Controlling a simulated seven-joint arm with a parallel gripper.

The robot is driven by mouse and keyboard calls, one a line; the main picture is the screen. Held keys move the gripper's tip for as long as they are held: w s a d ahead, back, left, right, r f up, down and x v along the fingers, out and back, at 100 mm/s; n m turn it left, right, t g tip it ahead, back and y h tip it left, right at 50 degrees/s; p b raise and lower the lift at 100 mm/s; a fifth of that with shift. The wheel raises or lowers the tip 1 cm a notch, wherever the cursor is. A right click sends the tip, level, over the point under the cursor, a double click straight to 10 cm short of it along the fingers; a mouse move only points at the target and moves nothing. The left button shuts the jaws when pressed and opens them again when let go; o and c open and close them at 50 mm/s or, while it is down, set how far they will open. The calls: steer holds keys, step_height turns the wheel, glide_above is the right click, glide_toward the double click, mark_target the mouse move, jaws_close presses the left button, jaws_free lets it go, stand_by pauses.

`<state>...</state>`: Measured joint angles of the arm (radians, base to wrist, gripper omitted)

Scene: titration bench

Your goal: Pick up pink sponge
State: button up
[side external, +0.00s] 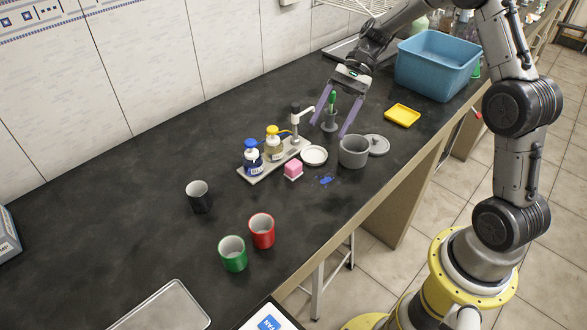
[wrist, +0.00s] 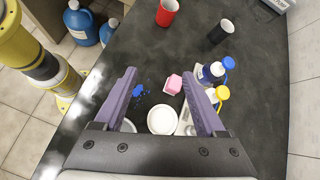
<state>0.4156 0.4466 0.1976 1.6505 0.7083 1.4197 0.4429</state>
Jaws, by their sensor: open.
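The pink sponge (side external: 293,167) is a small block on the dark bench in the side external view, with a whitish base or underside. It stands beside the tray of dispenser bottles. In the wrist view the sponge (wrist: 174,85) lies ahead of my gripper, in line with the space between the fingers and closer to the right one. My gripper (side external: 332,120) has two purple fingers, which are spread apart with nothing between them. It hangs above the bench near the grey pot, back from the sponge. The wrist view shows both fingers of my gripper (wrist: 161,88) wide apart.
A white dish (side external: 314,155), a grey pot (side external: 353,152), its lid (side external: 377,144) and a tray of bottles (side external: 262,172) stand close around the sponge. A blue spill (side external: 326,181) lies nearby. Black (side external: 199,197), red (side external: 262,231) and green (side external: 232,253) mugs stand toward the left, with clear bench around them.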

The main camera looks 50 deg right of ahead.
mark_target(288, 171)
steer(key=w+d+f+m+y, duration=0.1)
steer(key=f, duration=0.1)
steer(key=w+d+f+m+y, duration=0.1)
steer(key=w+f, duration=0.1)
steer(key=f, duration=0.1)
steer(key=w+d+f+m+t+y, duration=0.1)
steer(key=d+f+m, duration=0.1)
steer(key=shift+w+f+y, duration=0.25)
steer(key=shift+w+y, duration=0.05)
steer(key=shift+w, duration=0.1)
steer(key=shift+f, duration=0.2)
steer(key=x, duration=1.3)
steer(key=shift+w+a+f, duration=0.1)
steer(key=shift+w+a, duration=0.1)
steer(key=shift+a, duration=0.1)
jaws_close()
